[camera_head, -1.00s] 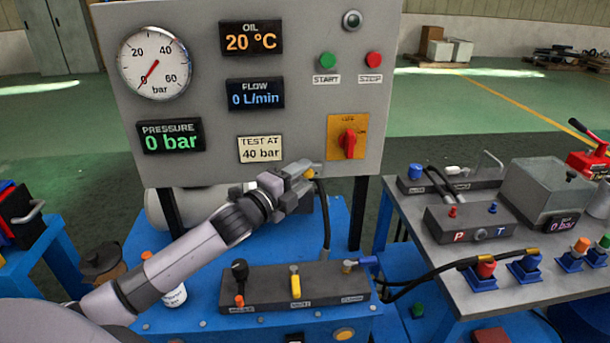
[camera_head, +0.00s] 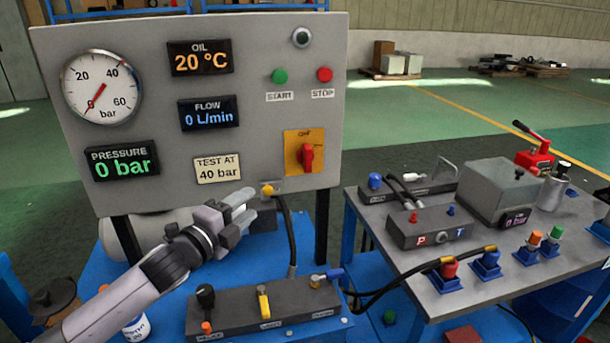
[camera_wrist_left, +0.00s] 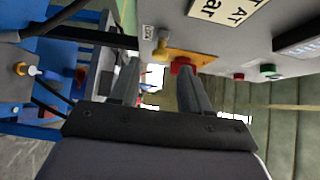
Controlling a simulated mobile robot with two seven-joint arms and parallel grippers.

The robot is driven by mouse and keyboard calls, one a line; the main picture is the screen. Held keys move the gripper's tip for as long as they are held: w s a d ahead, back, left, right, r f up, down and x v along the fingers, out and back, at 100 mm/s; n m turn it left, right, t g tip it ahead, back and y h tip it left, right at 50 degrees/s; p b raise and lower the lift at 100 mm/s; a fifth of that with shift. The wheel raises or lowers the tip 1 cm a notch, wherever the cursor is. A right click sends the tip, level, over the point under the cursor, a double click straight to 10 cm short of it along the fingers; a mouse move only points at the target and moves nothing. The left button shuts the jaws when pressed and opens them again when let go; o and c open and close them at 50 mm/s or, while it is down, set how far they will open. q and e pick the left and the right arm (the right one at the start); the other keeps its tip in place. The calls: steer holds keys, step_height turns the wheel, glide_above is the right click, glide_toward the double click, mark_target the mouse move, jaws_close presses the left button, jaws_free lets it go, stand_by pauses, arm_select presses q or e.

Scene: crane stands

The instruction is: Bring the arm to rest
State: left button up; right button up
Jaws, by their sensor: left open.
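My left gripper (camera_head: 240,208) is open and empty in the head view, in front of the lower edge of the grey control panel (camera_head: 250,110). Its fingers point toward a small yellow fitting (camera_head: 267,189) at the panel's bottom edge, and I cannot tell from the head view whether they touch it. In the left wrist view the two fingers (camera_wrist_left: 158,88) stand apart with nothing between them. The red rotary switch (camera_head: 307,157) on its yellow plate is above and right of the gripper. My right gripper is not in view.
A valve block (camera_head: 262,308) with several levers is on the blue bench below the arm. A black hose (camera_head: 291,238) hangs beside the gripper. A grey table (camera_head: 430,275) with fittings stands at the right. The panel reads 0 bar and 0 L/min.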

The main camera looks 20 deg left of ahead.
arm_select(q)
steer(key=s+d+f+n+g, duration=0.2)
steer(key=s+d+f+n, duration=0.2)
steer(key=s+f, duration=0.4)
steer(key=s+d+f+n+g, duration=0.3)
steer(key=s+d+f+n, duration=0.2)
steer(key=f, duration=0.5)
steer(key=s+d+f+n+g, duration=0.2)
steer(key=s+d+f+n, duration=0.2)
steer(key=s+f+n, duration=0.4)
steer(key=s+f, duration=0.1)
steer(key=s, duration=0.2)
steer(key=shift+d+f, duration=0.3)
steer(key=shift+s, duration=0.1)
steer(key=shift+c, duration=0.3)
stand_by(0.6)
